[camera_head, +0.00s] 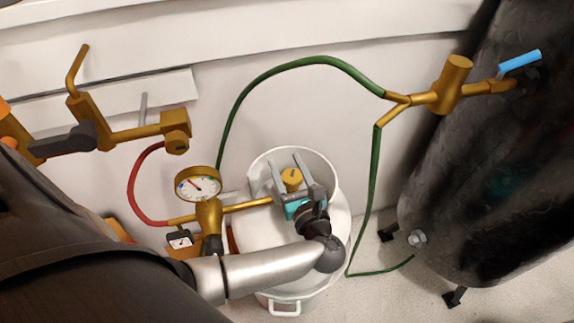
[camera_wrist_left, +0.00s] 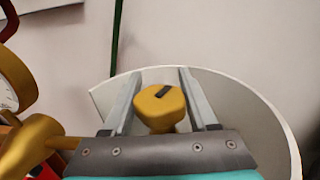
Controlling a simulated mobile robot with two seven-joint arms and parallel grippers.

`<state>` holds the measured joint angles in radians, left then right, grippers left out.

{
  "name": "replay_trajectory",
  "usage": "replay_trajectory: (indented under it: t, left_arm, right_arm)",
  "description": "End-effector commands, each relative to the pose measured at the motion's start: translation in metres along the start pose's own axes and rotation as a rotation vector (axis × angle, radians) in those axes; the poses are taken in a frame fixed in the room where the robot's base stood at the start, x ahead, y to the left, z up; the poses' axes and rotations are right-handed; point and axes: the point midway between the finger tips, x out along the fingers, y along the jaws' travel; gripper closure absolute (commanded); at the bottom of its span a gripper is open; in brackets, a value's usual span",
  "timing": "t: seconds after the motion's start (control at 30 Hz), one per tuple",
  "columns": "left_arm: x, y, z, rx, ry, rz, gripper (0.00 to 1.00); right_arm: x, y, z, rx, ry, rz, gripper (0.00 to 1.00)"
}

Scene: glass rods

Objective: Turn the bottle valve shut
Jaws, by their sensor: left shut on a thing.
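The bottle valve (camera_head: 291,178) is a brass-yellow knob with a dark slot mark on its top, over a white cylinder bottle (camera_head: 333,170) with a round collar. My left gripper (camera_head: 284,160) is shut on the valve knob, with one grey finger on each side of it. In the left wrist view the knob (camera_wrist_left: 160,104) sits between the two fingers, its dark mark slanting up to the right. The lower part of the knob and the valve stem are hidden by my gripper. My right gripper is not in view.
A brass regulator with a round gauge (camera_head: 198,184) stands just left of the bottle. A red hose (camera_head: 132,190) and a green hose (camera_head: 240,95) run nearby. A brass fitting with a blue lever (camera_head: 520,62) is beside a large black tank (camera_head: 480,170).

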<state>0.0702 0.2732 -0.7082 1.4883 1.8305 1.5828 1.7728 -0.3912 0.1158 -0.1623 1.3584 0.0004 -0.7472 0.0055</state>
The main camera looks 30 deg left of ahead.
Motion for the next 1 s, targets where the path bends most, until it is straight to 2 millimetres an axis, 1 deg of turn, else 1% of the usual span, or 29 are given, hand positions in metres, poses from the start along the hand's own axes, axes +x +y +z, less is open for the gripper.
replay_trajectory:
  t: [0.03,0.33,0.37,0.67,0.87,1.0]
  left_arm:
    - [0.0,0.0,0.0,0.0,0.0,0.001,0.62]
    - [0.0,0.0,0.0,0.0,0.0,0.002,0.96]
    - [0.0,0.0,0.0,0.0,0.0,0.002,0.97]
    - [0.0,0.0,-0.001,0.001,0.002,-0.034,0.97]
    - [-0.001,-0.002,-0.002,0.004,0.003,-0.129,0.97]
    - [-0.001,-0.005,-0.002,0.004,0.002,-0.23,0.97]
  right_arm:
    - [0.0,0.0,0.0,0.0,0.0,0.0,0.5]
    - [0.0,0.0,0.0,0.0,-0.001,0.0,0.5]
    - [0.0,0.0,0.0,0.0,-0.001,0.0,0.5]
    - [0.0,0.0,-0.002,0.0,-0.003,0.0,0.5]
    - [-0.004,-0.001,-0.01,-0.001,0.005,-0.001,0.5]
    - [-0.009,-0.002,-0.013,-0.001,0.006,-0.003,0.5]
